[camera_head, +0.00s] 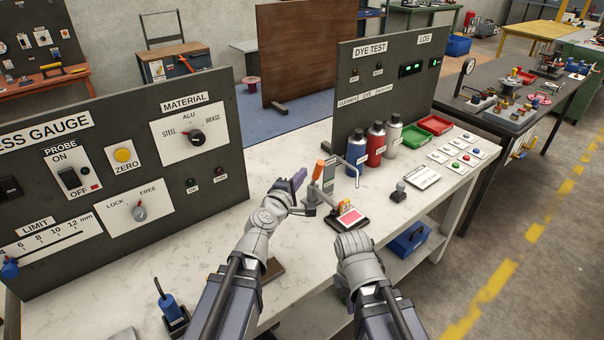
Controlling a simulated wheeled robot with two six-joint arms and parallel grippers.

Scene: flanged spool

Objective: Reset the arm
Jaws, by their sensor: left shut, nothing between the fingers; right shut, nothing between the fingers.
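My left arm reaches in from the bottom over the white bench (110,285). Its gripper (298,179) is shut and empty, left of an orange-topped upright device (319,170). My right arm reaches in right of it, its rounded grey wrist in front of a small dark stand with a red-and-white face (350,217). The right gripper's fingers are hidden. I cannot tell whether either arm touches anything.
A grey gauge panel (235,150) stands left, a dye test panel (350,110) behind.

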